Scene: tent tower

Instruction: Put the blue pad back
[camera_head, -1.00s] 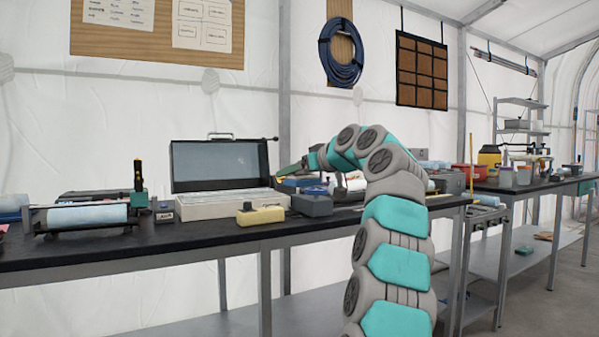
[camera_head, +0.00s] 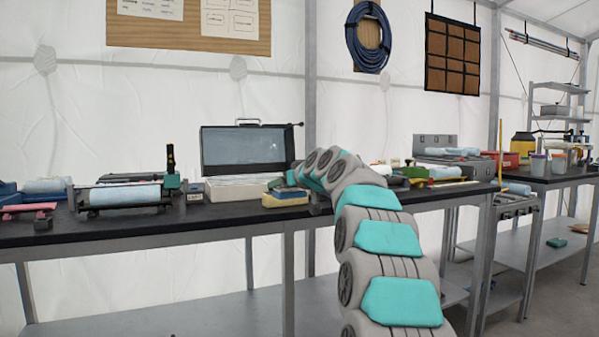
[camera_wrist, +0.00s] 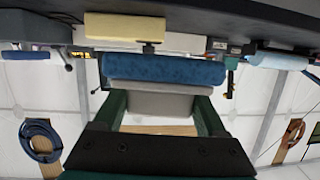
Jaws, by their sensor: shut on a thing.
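The blue pad (camera_wrist: 165,69) is a wide, speckled blue bar between the two dark green fingers of my gripper (camera_wrist: 160,98) in the wrist view. My gripper is shut on it. A grey part shows between the fingers beside the pad; I cannot tell whether it belongs to it. In the head view a small bit of the blue pad (camera_head: 276,183) shows above the yellow block (camera_head: 284,199), while my arm hides most of the gripper. The yellow block also shows in the wrist view (camera_wrist: 124,28), apart from the pad, by the dark bench top (camera_wrist: 215,10).
An open case (camera_head: 245,148) with a raised lid stands behind the yellow block. A light-blue roll on a stand (camera_head: 125,195) is to the left. More rolls and tools lie to the right of my arm. The bench's front strip (camera_head: 150,228) is clear.

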